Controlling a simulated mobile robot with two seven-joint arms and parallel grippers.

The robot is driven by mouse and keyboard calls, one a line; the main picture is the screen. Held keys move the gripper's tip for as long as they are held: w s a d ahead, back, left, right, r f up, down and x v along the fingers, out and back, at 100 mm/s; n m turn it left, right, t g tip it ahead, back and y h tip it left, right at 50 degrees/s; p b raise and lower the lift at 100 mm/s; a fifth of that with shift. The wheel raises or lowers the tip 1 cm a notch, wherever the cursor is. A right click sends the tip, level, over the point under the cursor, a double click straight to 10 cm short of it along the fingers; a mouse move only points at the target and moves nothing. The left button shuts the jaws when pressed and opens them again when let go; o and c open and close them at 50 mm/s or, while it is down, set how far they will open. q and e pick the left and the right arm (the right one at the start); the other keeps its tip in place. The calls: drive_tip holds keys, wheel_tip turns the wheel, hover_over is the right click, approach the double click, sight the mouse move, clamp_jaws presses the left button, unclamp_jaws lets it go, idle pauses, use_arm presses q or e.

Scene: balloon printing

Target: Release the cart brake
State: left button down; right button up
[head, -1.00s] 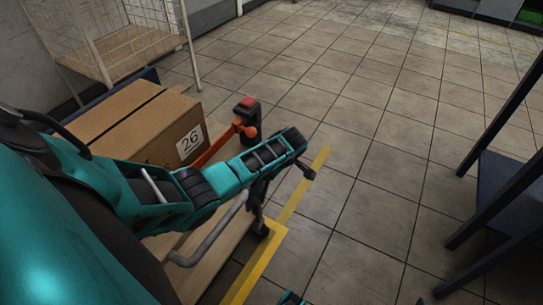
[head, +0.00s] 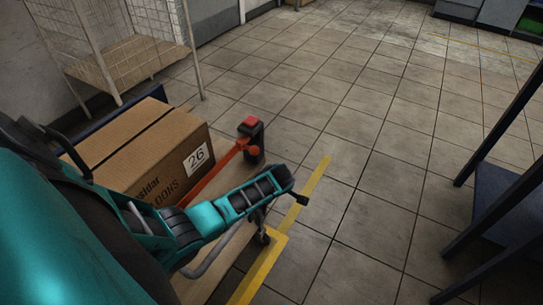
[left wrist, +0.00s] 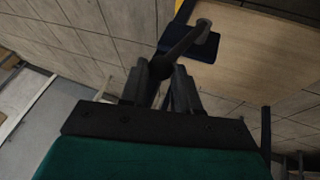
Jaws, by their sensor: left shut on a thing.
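The cart has a pale wooden deck (head: 210,268), which also shows in the left wrist view (left wrist: 265,50), beside a dark blue plate (left wrist: 195,48). A cardboard box (head: 130,155) marked 26 sits on the deck. My left arm reaches across from the left over the cart's near corner. In the head view the arm hides most of its gripper. In the left wrist view my left gripper (left wrist: 160,72) is shut on a dark lever (left wrist: 184,42) with a rounded grey end. I cannot tell the lever's full shape. My right gripper is not in view.
An orange bar (head: 225,160) with a knob runs beside the box to a dark post with a red top (head: 250,122). Yellow tape (head: 305,190) marks the floor. A wire rack (head: 125,60) stands behind. A dark table (head: 505,200) is at right; open tiles lie between.

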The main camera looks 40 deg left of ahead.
use_arm(q)
drive_tip(key=shift+s+d, duration=0.1)
drive_tip(key=shift+s, duration=0.1)
drive_tip(key=c, duration=0.8)
unclamp_jaws()
drive_tip(key=p+v, duration=0.6)
drive_tip(key=v, duration=0.6)
drive_tip(key=shift+s+d+r, duration=0.2)
drive_tip(key=shift+r, duration=0.1)
